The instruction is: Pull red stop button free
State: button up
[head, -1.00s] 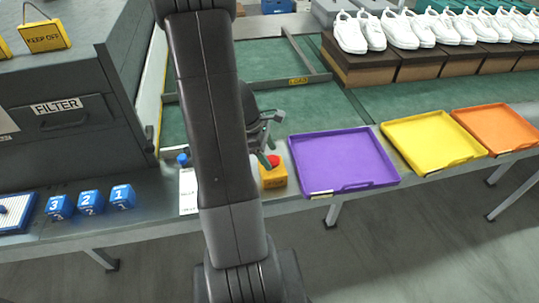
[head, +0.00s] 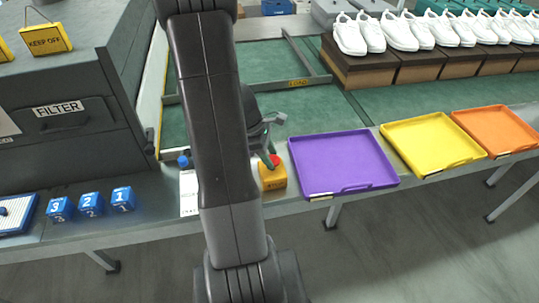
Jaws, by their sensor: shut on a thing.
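The red stop button (head: 275,160) sits on top of a small yellow box (head: 272,178) at the front edge of the grey bench, just left of the purple tray. My gripper (head: 270,157) is over the box, shut on the red button. Its fingers hide part of the button, so only some red shows. I cannot tell whether the button has risen from the box. My arm hides part of the gripper's left side.
A purple tray (head: 310,194) stands close to the right, then a yellow tray (head: 430,174) and an orange tray (head: 508,153). Blue numbered blocks (head: 91,205) stand further left.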

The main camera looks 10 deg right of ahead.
jog(key=shift+r, duration=0.4)
jog(key=shift+f, duration=0.1)
jog(key=o, duration=1.4)
jog(key=v, duration=1.4)
